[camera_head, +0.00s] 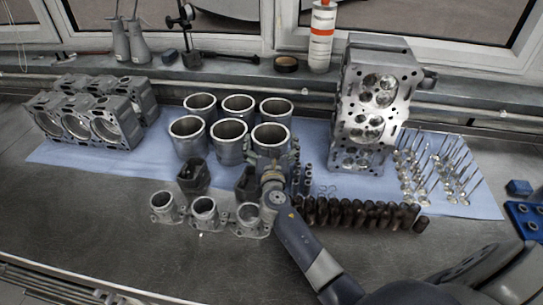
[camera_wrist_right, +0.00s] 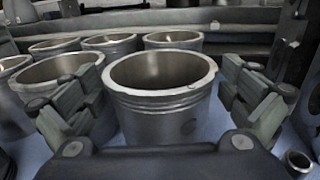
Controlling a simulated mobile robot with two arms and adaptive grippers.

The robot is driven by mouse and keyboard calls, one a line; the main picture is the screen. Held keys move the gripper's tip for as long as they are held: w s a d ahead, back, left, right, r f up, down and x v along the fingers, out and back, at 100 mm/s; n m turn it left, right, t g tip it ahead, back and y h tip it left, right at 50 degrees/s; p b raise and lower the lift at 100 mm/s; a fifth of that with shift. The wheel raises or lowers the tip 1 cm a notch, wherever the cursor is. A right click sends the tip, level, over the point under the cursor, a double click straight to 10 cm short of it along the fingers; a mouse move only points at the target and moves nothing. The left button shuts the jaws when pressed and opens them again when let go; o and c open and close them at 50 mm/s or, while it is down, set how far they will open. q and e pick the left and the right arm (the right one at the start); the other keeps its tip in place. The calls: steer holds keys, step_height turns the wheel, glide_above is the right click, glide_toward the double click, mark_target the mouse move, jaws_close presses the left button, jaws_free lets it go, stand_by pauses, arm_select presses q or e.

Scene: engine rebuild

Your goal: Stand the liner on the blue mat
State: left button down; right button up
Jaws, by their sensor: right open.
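Several grey metal cylinder liners stand upright in two rows on the blue mat (camera_head: 335,193). The front right liner (camera_head: 271,134) has my right gripper (camera_head: 271,155) at its near side. In the right wrist view this liner (camera_wrist_right: 163,105) stands upright between the two spread fingers of the right gripper (camera_wrist_right: 163,82). The right gripper is open, with a finger on each side of the liner. Whether the fingers touch its wall I cannot tell. The liner's base is partly hidden by my gripper. My left gripper is in neither view.
Close by stand several small flanged housings (camera_head: 204,211) and a row of dark brown parts (camera_head: 360,214). An engine block (camera_head: 107,120) is at left, a cylinder head (camera_head: 365,120) and valves (camera_head: 430,170) at right. The bench front left (camera_head: 90,230) is clear.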

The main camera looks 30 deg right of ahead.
steer(key=b+v, duration=0.1)
steer(key=v, duration=0.9)
